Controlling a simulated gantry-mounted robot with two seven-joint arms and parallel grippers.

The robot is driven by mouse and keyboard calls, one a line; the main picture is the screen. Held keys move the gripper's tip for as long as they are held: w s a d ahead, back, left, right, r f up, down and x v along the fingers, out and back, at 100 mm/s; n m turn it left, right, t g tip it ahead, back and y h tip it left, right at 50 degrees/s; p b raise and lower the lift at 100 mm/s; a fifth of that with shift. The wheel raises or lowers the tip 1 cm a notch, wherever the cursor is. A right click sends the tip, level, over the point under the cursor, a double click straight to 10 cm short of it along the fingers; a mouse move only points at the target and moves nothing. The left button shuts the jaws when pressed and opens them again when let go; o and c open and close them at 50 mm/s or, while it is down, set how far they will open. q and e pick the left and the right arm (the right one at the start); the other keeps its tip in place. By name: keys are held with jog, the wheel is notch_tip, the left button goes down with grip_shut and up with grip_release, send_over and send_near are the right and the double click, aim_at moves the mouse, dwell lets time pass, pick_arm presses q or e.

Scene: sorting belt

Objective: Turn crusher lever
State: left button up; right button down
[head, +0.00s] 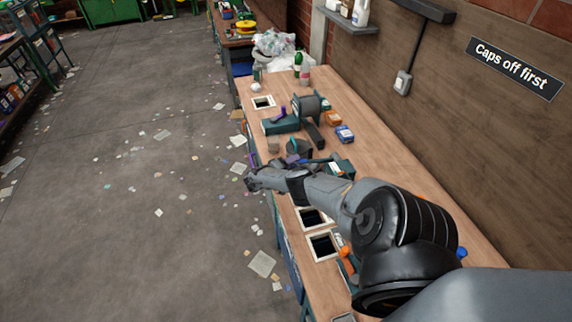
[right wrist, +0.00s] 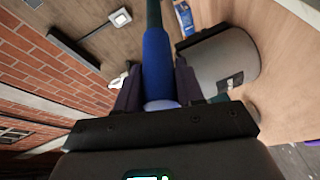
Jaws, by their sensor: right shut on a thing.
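The crusher (head: 342,168) is a dark green device on the workbench. Its lever (head: 319,160) is a thin green bar that ends in a blue grip. In the right wrist view the blue grip (right wrist: 157,65) stands between the dark fingers of my right gripper (right wrist: 158,88), with the dark green rod running on beyond it. In the head view my right gripper (head: 288,161) is at the bench's front side, partly hidden and small, shut on the lever's grip. My left gripper is not in view.
A grey drum (right wrist: 225,60) stands close beside the lever. Square openings (head: 323,245) line the front edge. The wall is behind.

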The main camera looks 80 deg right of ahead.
jog(key=shift+f, duration=0.1)
jog(key=c, duration=1.1)
grip_release()
jog(key=o, duration=0.3)
jog(key=shift+d, duration=0.1)
jog(key=shift+w+a, duration=0.35)
jog(key=shift+a, duration=0.05)
jog(key=v, duration=0.9)
jog(key=shift+w+a+p, duration=0.25)
jog(key=shift+a+p, duration=0.05)
jog(key=shift+p, duration=0.1)
